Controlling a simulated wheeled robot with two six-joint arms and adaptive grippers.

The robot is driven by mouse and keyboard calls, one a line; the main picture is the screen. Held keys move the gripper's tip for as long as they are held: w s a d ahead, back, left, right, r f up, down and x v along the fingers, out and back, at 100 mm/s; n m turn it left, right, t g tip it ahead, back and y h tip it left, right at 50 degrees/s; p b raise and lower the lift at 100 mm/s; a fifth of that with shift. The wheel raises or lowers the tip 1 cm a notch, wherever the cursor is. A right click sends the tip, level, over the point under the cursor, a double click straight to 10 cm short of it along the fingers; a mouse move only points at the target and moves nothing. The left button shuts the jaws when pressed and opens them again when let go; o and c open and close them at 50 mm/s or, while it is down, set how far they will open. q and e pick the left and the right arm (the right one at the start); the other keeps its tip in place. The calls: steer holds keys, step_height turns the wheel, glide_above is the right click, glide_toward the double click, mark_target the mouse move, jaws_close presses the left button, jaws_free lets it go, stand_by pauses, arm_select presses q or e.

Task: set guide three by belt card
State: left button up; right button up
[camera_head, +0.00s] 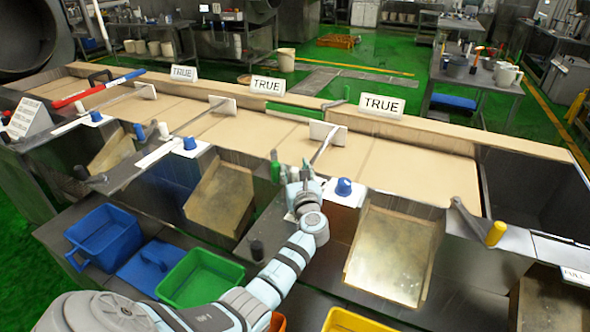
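Three guides with white plates and thin rods lie across the tan belt (400,165): the left guide (145,90), the middle guide (222,104) and the right guide (327,133). A white printed card (28,118) leans at the belt's left end; its text is too small to read. My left gripper (306,176) is at the belt's near edge, by the near end of the right guide's rod. Its fingers are too small and overlapped to show whether they are shut or hold the rod. My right gripper is not in view.
TRUE signs (381,106) stand along the far rail. A yellow-handled crank (495,233) is at right. Blue and green bins (200,278) sit below.

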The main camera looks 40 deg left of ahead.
arm_select(q)
steer(key=v, duration=1.2)
steer(key=shift+a, duration=0.15)
